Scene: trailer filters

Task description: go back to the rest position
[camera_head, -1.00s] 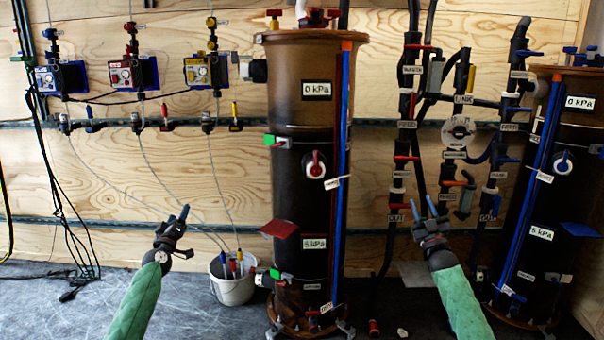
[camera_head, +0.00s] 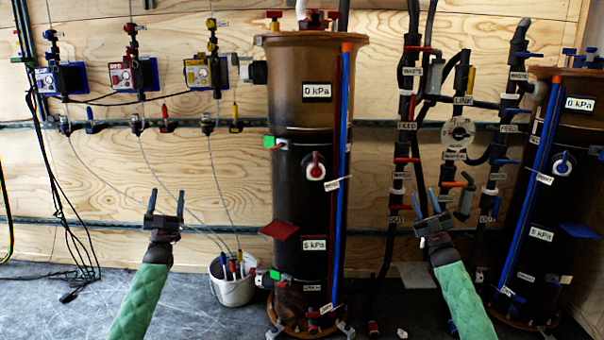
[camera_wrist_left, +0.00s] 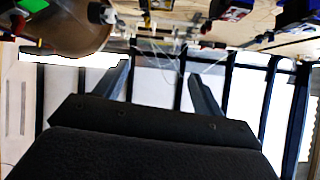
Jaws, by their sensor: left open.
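My left gripper (camera_head: 166,203) is in the lower left of the head view, its two blue fingers pointing up and spread apart. It is open and empty, in front of the plywood wall and left of the white bucket. In the left wrist view its fingers (camera_wrist_left: 158,85) are also apart with nothing between them. My right gripper (camera_head: 427,204) is right of the large brown column, in front of the black pipes. Its two fingers show a gap and nothing is seen between them.
A tall brown filter column (camera_head: 300,215) stands between my arms. A second column (camera_head: 540,215) stands at the right. A white bucket (camera_head: 233,290) holding coloured pens or probes sits on the floor. Pumps (camera_head: 134,75) and black pipes (camera_head: 404,150) are on the plywood wall.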

